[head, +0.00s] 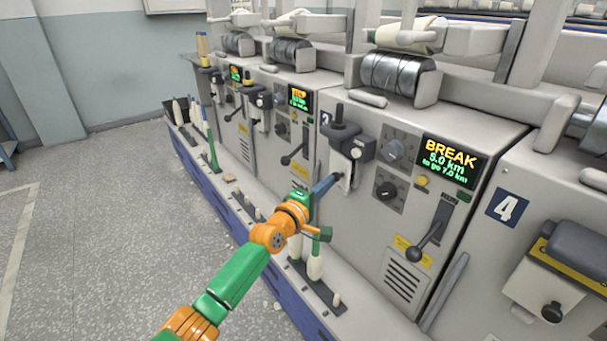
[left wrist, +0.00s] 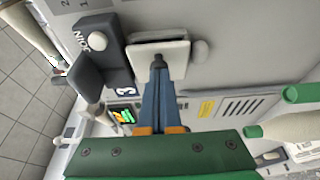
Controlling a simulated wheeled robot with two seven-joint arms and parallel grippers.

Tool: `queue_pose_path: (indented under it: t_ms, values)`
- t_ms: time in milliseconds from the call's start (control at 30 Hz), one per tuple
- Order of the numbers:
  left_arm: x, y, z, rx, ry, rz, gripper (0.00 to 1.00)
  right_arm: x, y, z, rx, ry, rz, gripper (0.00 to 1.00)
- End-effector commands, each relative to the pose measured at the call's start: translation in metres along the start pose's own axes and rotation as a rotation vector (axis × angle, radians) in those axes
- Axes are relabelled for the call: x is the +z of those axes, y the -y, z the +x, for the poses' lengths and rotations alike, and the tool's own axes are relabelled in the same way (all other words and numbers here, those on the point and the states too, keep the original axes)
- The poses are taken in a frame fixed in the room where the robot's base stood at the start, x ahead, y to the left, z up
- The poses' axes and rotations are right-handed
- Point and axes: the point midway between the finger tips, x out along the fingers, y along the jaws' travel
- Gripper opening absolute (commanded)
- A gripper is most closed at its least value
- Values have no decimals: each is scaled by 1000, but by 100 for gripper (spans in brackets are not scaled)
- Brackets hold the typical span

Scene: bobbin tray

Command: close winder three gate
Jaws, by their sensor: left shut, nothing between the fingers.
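Winder three (head: 405,255) is the grey unit with a "3" label (head: 325,118) and a display (head: 450,162) reading BREAK, 5.0 km, to go 7.0 km. Its gate looks to be the small white plate (head: 341,160) below the black knob and block. In the left wrist view the white plate (left wrist: 172,50) lies beside the dark JOIN block (left wrist: 97,45). My left gripper (head: 336,178) is shut and empty. Its blue fingertips (left wrist: 158,64) are at the plate's lower edge; I cannot tell whether they touch. Whether the gate is fully open is unclear. My right gripper is out of view.
Winder four (head: 560,255) stands to the right, and other winders with lit displays (head: 299,98) stand to the left. A ledge with pegs and white bobbins (head: 314,262) runs below my left arm. The grey floor (head: 95,240) at left is clear.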

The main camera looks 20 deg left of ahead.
Motion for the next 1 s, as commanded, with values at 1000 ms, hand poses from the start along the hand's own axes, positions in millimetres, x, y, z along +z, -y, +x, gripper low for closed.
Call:
queue_pose_path:
  t_ms: [1000]
  values:
    - [18,-1,10,2,2,0,0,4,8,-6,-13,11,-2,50]
